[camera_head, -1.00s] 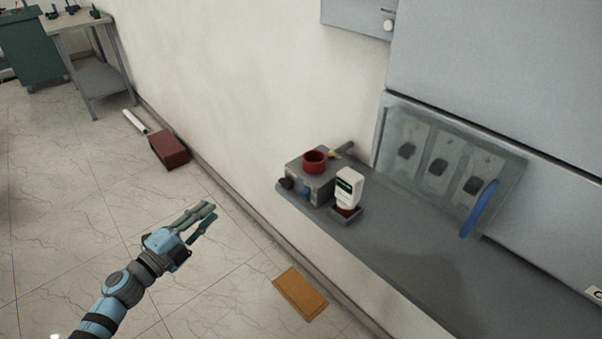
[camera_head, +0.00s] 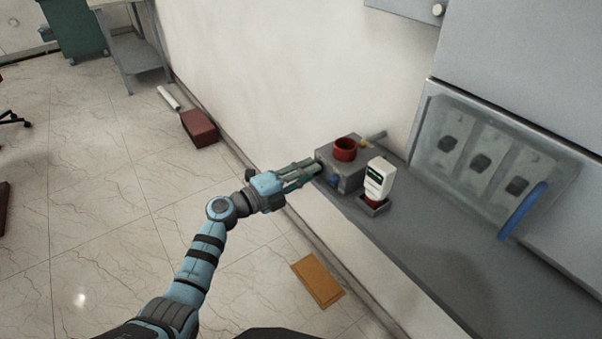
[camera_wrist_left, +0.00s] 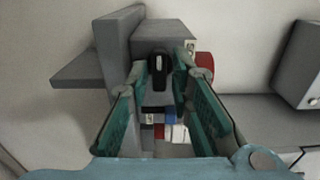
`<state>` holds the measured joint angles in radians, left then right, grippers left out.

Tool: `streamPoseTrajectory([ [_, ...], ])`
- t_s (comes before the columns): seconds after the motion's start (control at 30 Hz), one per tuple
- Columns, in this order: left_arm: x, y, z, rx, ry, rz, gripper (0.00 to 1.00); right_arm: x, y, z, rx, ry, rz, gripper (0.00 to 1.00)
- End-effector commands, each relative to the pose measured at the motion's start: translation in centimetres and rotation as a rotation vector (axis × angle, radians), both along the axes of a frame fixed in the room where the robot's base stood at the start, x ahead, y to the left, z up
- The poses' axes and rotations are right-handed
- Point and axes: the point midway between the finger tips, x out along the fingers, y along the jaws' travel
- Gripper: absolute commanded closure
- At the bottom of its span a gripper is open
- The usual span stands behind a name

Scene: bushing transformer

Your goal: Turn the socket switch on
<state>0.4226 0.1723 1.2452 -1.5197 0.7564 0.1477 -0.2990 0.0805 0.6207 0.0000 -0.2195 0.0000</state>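The socket switch appears to be the black knob (camera_wrist_left: 158,69) on the front of a grey box; in the left wrist view it stands upright between my fingers. The grey box (camera_head: 351,183) sits at the left end of the counter. My left gripper (camera_head: 318,167) reaches the box's left front, and its fingers hide the knob in the head view. In the left wrist view my left gripper (camera_wrist_left: 160,72) is open, with a finger on each side of the knob and visible gaps. My right gripper is not in view.
A red ring-shaped part (camera_head: 345,149) tops the box, and a blue part (camera_head: 333,182) is on its front. A white meter (camera_head: 379,178) stands beside it on the grey counter (camera_head: 420,240). A panel with several dark switches (camera_head: 480,162) is behind.

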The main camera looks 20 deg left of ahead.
Motion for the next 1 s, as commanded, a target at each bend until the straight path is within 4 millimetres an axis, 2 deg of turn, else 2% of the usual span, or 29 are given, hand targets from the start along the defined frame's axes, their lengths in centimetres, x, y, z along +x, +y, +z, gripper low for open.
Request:
streamPoseTrajectory([
  [0.2,0.0,0.1,0.0,0.001,0.001,0.002,0.80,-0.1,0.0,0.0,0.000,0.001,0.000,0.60],
  [0.33,0.0,0.2,0.0,0.001,0.000,0.003,1.00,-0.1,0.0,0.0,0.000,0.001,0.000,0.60],
  [0.43,0.0,0.2,0.0,0.001,0.000,0.004,1.00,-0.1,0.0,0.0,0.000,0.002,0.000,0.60],
  [0.47,0.0,1.5,-0.1,0.005,0.003,0.005,1.00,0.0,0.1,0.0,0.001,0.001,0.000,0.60],
  [0.7,0.0,0.2,-0.1,0.018,-0.015,0.002,1.00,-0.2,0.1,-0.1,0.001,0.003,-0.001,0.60],
  [1.0,-0.1,-0.2,-0.2,0.129,-0.106,-0.005,1.00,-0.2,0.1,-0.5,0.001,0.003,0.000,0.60],
])
